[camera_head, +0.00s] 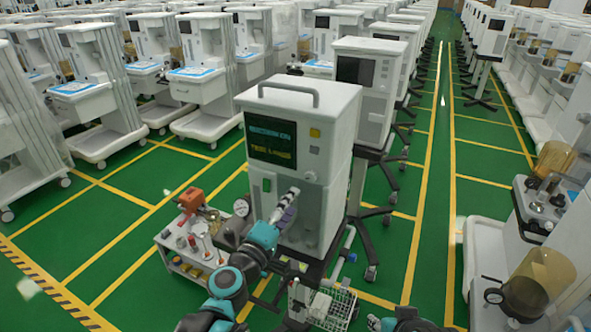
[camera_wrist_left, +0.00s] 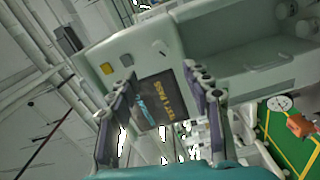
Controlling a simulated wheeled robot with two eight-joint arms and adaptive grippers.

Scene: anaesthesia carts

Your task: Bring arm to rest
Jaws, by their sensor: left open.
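My left arm comes up from the bottom of the head view. Its gripper (camera_head: 287,205) is in front of the lower face of a white anaesthesia machine (camera_head: 325,200) with a dark screen. In the left wrist view the two fingers of the left gripper (camera_wrist_left: 160,82) stand apart with nothing held between them. The machine's lit screen (camera_wrist_left: 163,100) shows between and beyond them, tilted in the picture. I cannot tell the exact gap between fingertips and machine.
A small cart (camera_head: 172,258) with an orange device (camera_head: 191,199) and gauges stands left of the machine. A wire basket (camera_head: 330,303) hangs low in front. More machines stand in rows behind and at right.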

